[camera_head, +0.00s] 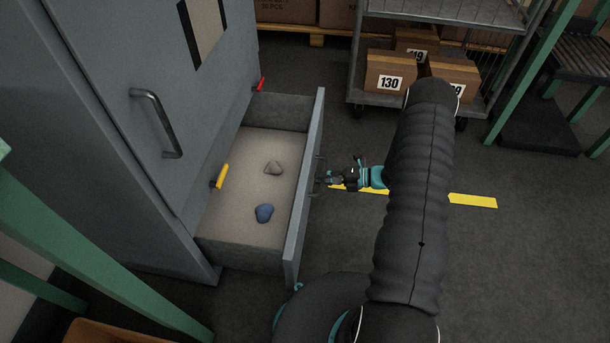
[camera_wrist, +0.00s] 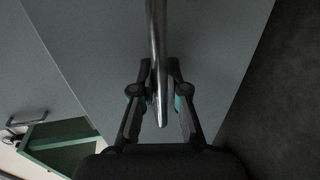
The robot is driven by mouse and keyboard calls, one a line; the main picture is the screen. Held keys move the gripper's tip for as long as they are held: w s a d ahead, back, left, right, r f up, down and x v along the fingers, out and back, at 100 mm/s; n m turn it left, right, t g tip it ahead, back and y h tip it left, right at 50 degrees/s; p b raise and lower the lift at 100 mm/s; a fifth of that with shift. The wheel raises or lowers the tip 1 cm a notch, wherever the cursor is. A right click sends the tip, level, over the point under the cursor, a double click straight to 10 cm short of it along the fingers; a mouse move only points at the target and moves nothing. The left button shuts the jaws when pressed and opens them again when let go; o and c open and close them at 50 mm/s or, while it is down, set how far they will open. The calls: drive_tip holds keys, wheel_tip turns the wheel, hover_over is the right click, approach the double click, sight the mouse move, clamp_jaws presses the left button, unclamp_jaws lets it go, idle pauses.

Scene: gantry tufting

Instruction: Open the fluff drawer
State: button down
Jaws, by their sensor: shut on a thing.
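The fluff drawer (camera_head: 304,195) stands pulled out from the grey cabinet (camera_head: 120,110), low at its right side. Inside it lie a grey lump (camera_head: 273,167) and a blue lump (camera_head: 264,213) on a pale bottom. My gripper (camera_head: 326,179) is at the outer face of the drawer front, at its bar handle (camera_head: 316,182). In the wrist view my gripper (camera_wrist: 160,105) has its fingers on either side of the metal handle bar (camera_wrist: 158,45) and is shut on it. The exact finger contact is partly dark.
A yellow handle (camera_head: 220,177) and a red handle (camera_head: 260,85) are on the cabinet near the drawer. A wire cart (camera_head: 365,102) with numbered boxes (camera_head: 391,77) stands behind. Green posts (camera_head: 525,85) stand at right. Dark floor with a yellow stripe (camera_head: 472,201) lies right of the drawer.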

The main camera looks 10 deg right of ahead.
drive_tip(key=shift+f+v, duration=0.25)
drive_tip(key=shift+v, duration=1.05)
drive_tip(key=c, duration=1.2)
unclamp_jaws()
drive_tip(key=shift+d, duration=0.15)
drive_tip(key=v, duration=1.2)
drive_tip(key=shift+f, duration=0.1)
